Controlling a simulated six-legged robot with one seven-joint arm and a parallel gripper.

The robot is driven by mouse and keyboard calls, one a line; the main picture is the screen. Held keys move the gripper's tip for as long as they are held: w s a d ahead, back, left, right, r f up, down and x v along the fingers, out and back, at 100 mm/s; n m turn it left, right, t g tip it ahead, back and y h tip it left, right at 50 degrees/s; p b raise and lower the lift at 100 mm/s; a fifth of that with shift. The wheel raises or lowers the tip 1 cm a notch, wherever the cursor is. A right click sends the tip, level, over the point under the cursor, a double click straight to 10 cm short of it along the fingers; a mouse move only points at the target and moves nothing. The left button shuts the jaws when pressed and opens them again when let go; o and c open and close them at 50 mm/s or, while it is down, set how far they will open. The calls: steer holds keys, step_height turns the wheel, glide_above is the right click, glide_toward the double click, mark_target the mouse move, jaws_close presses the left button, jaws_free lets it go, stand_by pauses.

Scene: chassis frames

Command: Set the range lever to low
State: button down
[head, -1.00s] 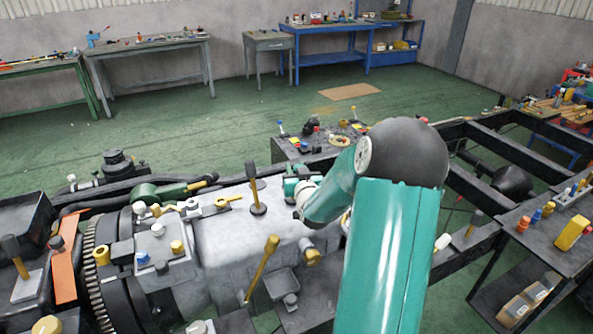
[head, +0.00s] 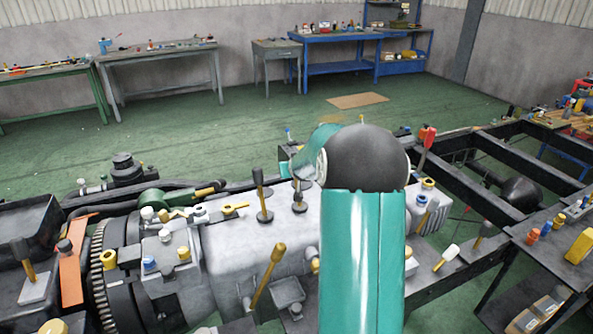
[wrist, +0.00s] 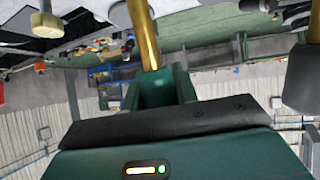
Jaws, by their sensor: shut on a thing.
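In the wrist view, my gripper (wrist: 160,82) is shut on a golden lever shaft (wrist: 144,36). The shaft runs up out of the picture, so its ends are hidden. A red-topped lever (head: 427,145) stands right of my arm. I cannot tell from labels which is the range lever.
The black chassis frame (head: 520,168) extends to the right. A dark parts cart (head: 545,238) stands at the lower right. Workbenches (head: 160,50) line the far wall. The green floor between is mostly clear, with a tan mat (head: 357,101) on it.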

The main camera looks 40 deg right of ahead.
steer(key=shift+w+f, duration=0.1)
steer(key=shift+w, duration=0.05)
stand_by(0.3)
steer(key=c, duration=1.1)
jaws_free()
steer(key=shift+w+f, duration=0.1)
steer(key=shift+w, duration=0.05)
steer(key=v, duration=1.4)
steer(key=shift+r, duration=0.3)
steer(key=shift+w, duration=0.1)
